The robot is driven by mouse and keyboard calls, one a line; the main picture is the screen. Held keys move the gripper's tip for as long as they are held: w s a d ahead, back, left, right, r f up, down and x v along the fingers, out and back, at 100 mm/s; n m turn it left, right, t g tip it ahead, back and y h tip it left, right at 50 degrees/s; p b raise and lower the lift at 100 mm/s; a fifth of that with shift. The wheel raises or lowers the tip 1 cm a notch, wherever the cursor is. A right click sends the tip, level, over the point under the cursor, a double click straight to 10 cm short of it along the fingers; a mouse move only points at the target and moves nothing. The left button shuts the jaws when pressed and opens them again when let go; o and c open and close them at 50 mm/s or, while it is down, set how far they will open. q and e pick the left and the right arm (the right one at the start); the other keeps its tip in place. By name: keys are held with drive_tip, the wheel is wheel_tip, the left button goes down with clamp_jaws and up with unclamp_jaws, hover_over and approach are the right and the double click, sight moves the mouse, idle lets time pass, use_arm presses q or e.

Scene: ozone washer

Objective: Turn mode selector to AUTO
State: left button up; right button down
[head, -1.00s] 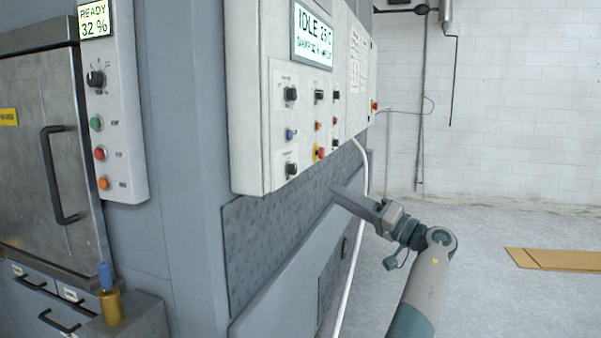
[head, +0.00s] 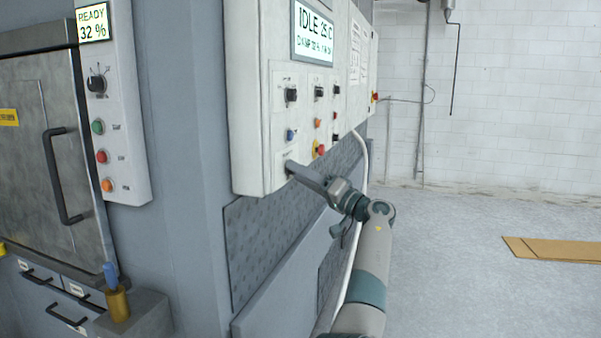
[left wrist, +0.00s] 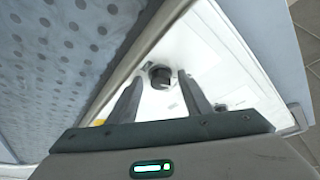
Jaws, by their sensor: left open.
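My left gripper (head: 292,166) is at the lower left corner of the white control panel (head: 245,100). Its fingers cover the lower-left black knob in the head view. In the left wrist view, a black rotary knob (left wrist: 160,76) on the white panel shows just beyond and between the spread fingertips of the left gripper (left wrist: 160,88). The gripper is open and holds nothing; I cannot tell whether a finger touches the knob. Other black knobs (head: 291,95) sit higher on the panel. The labels are too small to read, including any AUTO mark. My right gripper is not in view.
A display (head: 313,33) reading IDLE is above the knobs. The floor at right is open, with flat cardboard (head: 555,252).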

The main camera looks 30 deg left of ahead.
use_arm(q)
drive_tip(key=c, duration=1.1)
drive_tip(key=shift+o, duration=0.2)
drive_tip(key=shift+m, duration=0.3)
drive_tip(key=m+h+p, duration=0.1)
drive_tip(key=m+p, duration=0.1)
drive_tip(key=m+t+h+p, duration=0.1)
drive_tip(key=m+p, duration=0.1)
drive_tip(key=m, duration=0.1)
drive_tip(key=r+m+t+h+p, duration=0.1)
drive_tip(key=m+p, duration=0.1)
drive_tip(key=m, duration=0.1)
drive_tip(key=shift+s, duration=0.2)
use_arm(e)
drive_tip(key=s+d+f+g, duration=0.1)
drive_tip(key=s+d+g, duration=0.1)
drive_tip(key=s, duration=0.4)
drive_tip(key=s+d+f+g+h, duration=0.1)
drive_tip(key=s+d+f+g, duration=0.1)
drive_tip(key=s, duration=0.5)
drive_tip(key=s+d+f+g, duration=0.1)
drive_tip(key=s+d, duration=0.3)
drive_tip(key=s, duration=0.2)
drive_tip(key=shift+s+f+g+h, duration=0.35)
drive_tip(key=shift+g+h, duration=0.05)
